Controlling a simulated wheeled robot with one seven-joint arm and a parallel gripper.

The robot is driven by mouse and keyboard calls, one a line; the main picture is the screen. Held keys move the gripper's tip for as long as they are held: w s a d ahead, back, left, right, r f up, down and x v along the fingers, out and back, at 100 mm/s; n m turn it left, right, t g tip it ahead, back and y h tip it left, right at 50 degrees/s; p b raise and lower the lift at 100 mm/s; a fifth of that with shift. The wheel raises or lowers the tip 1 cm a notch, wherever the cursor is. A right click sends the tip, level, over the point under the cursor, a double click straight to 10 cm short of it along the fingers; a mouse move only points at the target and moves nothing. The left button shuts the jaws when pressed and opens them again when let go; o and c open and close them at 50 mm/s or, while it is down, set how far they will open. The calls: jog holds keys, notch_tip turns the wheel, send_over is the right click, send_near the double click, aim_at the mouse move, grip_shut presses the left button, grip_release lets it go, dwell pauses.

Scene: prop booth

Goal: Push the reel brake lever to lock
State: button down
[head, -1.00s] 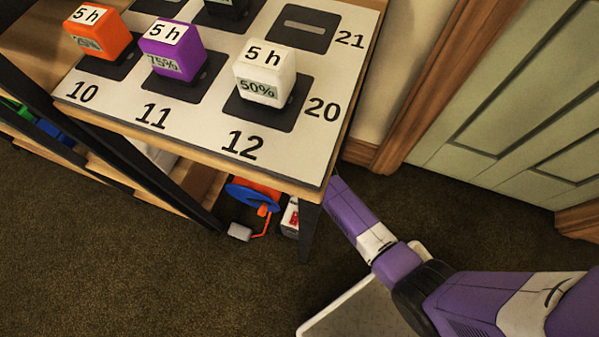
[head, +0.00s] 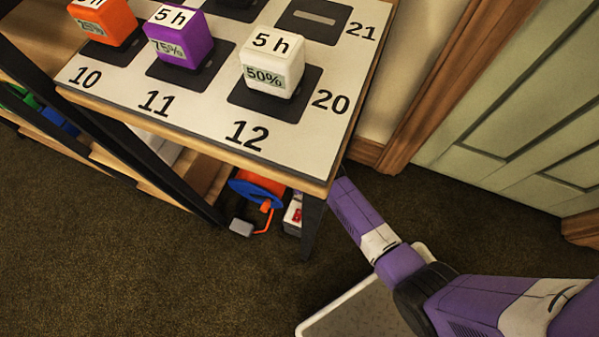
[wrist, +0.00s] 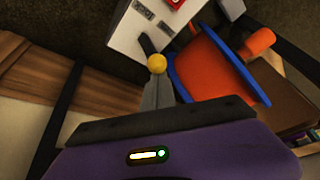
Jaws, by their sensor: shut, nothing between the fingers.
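The reel, with a blue flange (head: 240,194) and an orange drum, sits on the floor under the table in the head view. In the wrist view the reel's blue rim (wrist: 180,88) and orange side fill the upper right. A short dark lever with a yellow ball knob (wrist: 157,63) shows in front of a white box; I cannot tell what it is mounted on. My gripper (wrist: 155,82) is shut and empty, its fingertips right at the knob. I cannot tell whether they touch. In the head view the tabletop and leg hide my gripper.
The white box (head: 293,214) with a red mark stands beside the reel, near a dark table leg (head: 312,228). A grey block (head: 241,228) lies before the reel. The tabletop (head: 200,120) holds several labelled cubes. Carpet is clear at front left; a door is at right.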

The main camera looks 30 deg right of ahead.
jog(key=shift+s+d, duration=0.15)
jog(key=shift+s, duration=0.05)
jog(key=shift+s+d+t+y+b, duration=0.4)
jog(key=shift+s+t+y+b, duration=0.15)
jog(key=shift+t+b, duration=0.2)
jog(key=shift+s+d+t+y+b, duration=0.35)
jog(key=shift+s+t+y+b, duration=0.25)
jog(key=shift+t, duration=0.25)
jog(key=shift+s+d+r+b, duration=0.1)
jog(key=shift+s+d+b, duration=0.3)
jog(key=shift+s, duration=0.1)
jog(key=shift+r, duration=0.15)
jog(key=shift+s+d+r+p, duration=0.3)
jog(key=shift+s+d+r, duration=0.1)
jog(key=shift+s, duration=0.05)
